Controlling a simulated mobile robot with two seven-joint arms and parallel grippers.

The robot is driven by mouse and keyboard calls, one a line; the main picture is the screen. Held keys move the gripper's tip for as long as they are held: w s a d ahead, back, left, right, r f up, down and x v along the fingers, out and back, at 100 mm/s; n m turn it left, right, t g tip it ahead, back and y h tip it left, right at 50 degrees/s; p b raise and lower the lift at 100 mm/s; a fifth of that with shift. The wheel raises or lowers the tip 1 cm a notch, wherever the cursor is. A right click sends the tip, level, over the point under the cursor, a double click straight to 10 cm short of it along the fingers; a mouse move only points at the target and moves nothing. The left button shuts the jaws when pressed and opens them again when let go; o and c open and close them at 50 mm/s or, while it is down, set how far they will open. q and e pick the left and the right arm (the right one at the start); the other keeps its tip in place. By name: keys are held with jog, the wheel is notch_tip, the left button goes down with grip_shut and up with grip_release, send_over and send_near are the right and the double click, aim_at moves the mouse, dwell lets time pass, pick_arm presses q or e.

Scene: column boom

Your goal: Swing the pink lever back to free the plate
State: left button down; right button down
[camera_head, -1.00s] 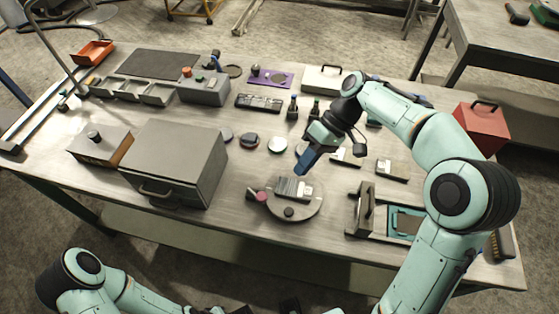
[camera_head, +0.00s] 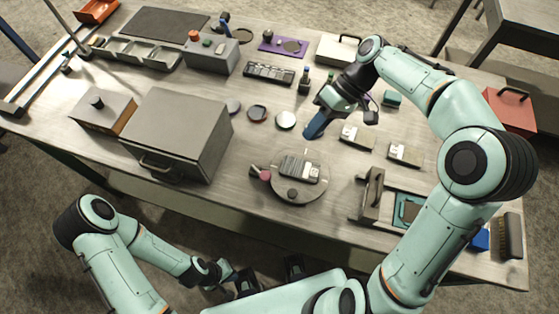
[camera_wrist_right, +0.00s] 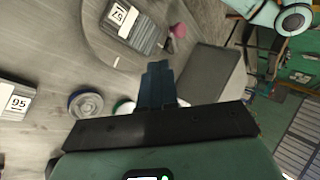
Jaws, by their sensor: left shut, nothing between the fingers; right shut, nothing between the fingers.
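The round grey plate (camera_head: 311,190) lies on the bench, with a grey block (camera_head: 298,168) on it. The lever's pink knob (camera_head: 265,175) is at the plate's left edge; the pink knob also shows in the right wrist view (camera_wrist_right: 180,31). My right gripper (camera_head: 310,135), with blue fingers, is shut and empty above the bench, behind the plate and apart from the pink knob. My left gripper (camera_head: 244,284) is shut and empty at the bottom, in front of the bench.
A large grey box (camera_head: 180,125) stands left of the plate. A bracket with an upright handle (camera_head: 371,192) stands to its right. Several round discs (camera_head: 257,114) and labelled blocks (camera_head: 405,154) lie behind. Bare bench lies between the box and the plate.

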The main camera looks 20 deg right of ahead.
aim_at(284, 167)
jog(key=b+x, duration=0.1)
jog(key=x, duration=0.8)
jog(key=shift+s, duration=0.1)
jog(key=shift+s+a+f, duration=0.1)
jog(key=shift+s+a, duration=0.05)
jog(key=shift+a, duration=0.45)
jog(key=shift+s+a, duration=0.15)
jog(key=shift+a, duration=0.45)
pick_arm(q)
jog(key=shift+s+f, duration=0.2)
jog(key=shift+f, duration=0.35)
pick_arm(e)
jog(key=shift+s+a+f, duration=0.1)
jog(key=shift+s+a, duration=0.1)
jog(key=shift+a, duration=0.45)
